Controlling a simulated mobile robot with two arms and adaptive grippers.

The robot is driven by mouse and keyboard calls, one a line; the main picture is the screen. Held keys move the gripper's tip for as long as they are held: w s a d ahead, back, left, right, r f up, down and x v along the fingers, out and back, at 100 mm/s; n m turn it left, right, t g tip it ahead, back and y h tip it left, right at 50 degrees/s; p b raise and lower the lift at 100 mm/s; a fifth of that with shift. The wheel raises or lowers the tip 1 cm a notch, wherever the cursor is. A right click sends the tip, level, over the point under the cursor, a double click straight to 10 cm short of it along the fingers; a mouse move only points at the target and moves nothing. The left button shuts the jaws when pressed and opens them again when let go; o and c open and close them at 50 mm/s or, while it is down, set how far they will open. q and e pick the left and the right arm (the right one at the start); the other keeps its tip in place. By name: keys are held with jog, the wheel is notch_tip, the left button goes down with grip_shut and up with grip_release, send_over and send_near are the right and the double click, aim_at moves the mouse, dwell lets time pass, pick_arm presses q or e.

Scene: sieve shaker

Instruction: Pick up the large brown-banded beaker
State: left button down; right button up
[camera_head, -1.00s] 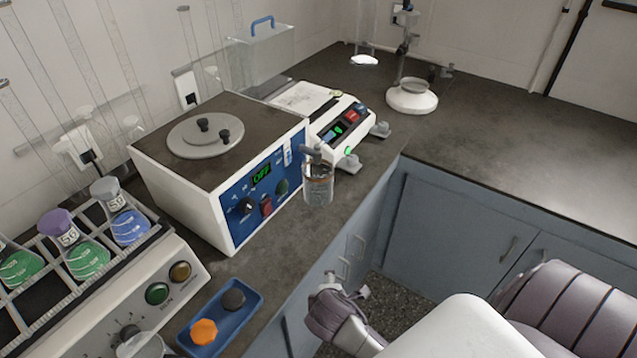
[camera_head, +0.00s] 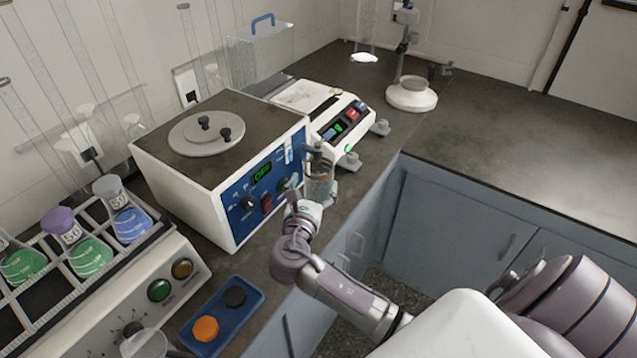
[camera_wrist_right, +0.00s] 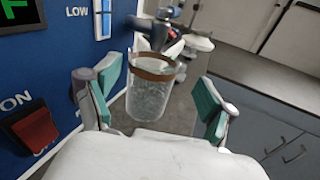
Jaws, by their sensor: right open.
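The large brown-banded beaker (camera_wrist_right: 150,95) is clear glass with a brown band near its rim. It stands upright on the bench in front of the blue panel, and also shows in the head view (camera_head: 320,188), partly hidden by my right gripper (camera_head: 308,201). In the right wrist view the right gripper (camera_wrist_right: 156,103) is open, its teal-padded fingers to either side of the beaker, with gaps visible on both sides. I cannot tell how far the beaker is between the fingers. My left gripper is not in view.
A white, blue-panelled machine (camera_head: 218,170) stands close left of the beaker; a balance (camera_head: 330,115) stands behind. A blue tray (camera_head: 222,318) with orange and dark pieces and a flask rack (camera_head: 75,245) are front left. The right-hand bench (camera_head: 530,150) is mostly clear.

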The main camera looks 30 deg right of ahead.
aim_at(316, 191)
jog(key=shift+n, duration=0.5)
jog(key=f, duration=0.2)
jog(key=w+f, duration=0.1)
jog(key=f, duration=0.4)
jog(key=shift+w+d+b, duration=0.15)
jog(key=shift+d+b, duration=0.05)
jog(key=shift+b, duration=0.2)
jog(key=x, duration=0.6)
jog(key=shift+w+d, duration=0.25)
jog(key=shift+d, duration=0.1)
jog(key=c, duration=1.1)
jog(key=shift+c, duration=0.7)
jog(key=shift+r+p, duration=0.1)
jog(key=shift+p, duration=0.2)
